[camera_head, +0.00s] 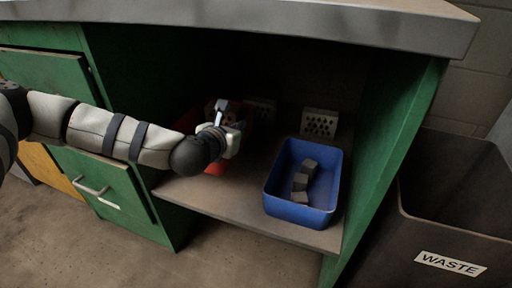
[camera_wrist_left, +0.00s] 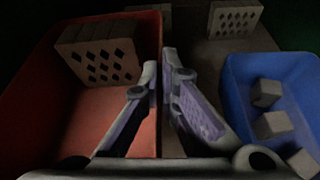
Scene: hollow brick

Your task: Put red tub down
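The red tub (camera_head: 215,168) is inside the green cabinet, left of the blue tub, mostly hidden behind my left arm and gripper. In the left wrist view the red tub (camera_wrist_left: 92,120) fills the left side and holds a hollow brick (camera_wrist_left: 98,58) with diamond-shaped holes. My left gripper (camera_head: 226,112) is at the tub's right wall. In the wrist view its fingers (camera_wrist_left: 160,75) lie on either side of that wall, tips close together, shut on it. Whether the tub's base touches the shelf cannot be told. My right gripper is not in view.
A blue tub (camera_head: 287,208) with several grey blocks stands on the shelf (camera_head: 225,195) close to the right. Another hollow brick (camera_head: 320,123) stands behind it. The worktop (camera_head: 300,18) overhangs above. A waste bin (camera_head: 455,205) stands outside at right.

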